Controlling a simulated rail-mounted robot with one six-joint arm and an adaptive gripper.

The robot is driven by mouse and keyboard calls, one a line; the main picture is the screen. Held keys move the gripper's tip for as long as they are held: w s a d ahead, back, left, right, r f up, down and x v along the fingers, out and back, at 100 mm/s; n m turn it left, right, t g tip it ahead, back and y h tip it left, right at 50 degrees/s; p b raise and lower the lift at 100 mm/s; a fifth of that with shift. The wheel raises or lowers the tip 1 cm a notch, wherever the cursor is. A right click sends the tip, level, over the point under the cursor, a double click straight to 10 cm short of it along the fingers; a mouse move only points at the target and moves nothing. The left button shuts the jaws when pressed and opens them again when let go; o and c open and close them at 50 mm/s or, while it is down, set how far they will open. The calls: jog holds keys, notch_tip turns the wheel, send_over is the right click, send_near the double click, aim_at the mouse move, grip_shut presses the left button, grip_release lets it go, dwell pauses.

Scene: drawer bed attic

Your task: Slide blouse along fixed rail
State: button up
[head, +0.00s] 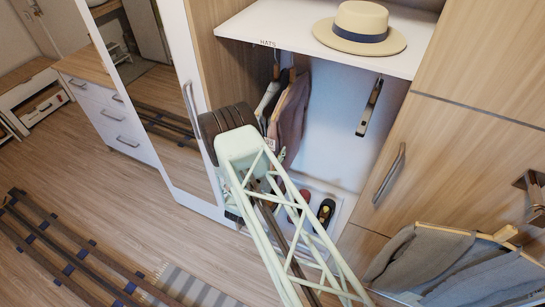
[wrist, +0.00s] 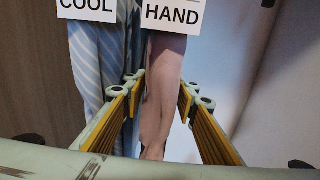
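Garments hang side by side under the hat shelf. A mauve garment (head: 291,112), seen in the wrist view (wrist: 158,95), has a white tag (wrist: 172,15) reading HAND. A blue-and-white striped garment (wrist: 90,70) to its left has a tag (wrist: 88,8) reading COOL. No picture shows which is the blouse. My gripper (wrist: 160,92) is open, with one yellow-padded finger on each side of the mauve garment's lower part. I cannot tell whether they touch it. In the head view my arm hides the fingers. The rail is mostly hidden below the shelf.
A straw hat (head: 360,27) sits on the white shelf (head: 285,22). A dark bar (head: 370,105) is on the closet's back right. Shoes (head: 326,211) stand on the closet floor. A mirrored door (head: 165,90) is at left, wooden doors (head: 440,165) and a grey garment (head: 450,265) at right.

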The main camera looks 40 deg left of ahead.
jog(key=shift+x, duration=2)
jog(key=shift+c, duration=0.2)
jog(key=c, duration=0.7)
jog(key=shift+d, duration=0.25)
jog(key=w+d, duration=0.2)
jog(key=d, duration=0.5)
jog(key=shift+p, duration=0.45)
jog(key=shift+w+d+r, duration=0.15)
jog(key=shift+d, duration=0.2)
jog(key=shift+a+b, duration=0.25)
jog(key=shift+b, duration=0.5)
dwell(0.7)
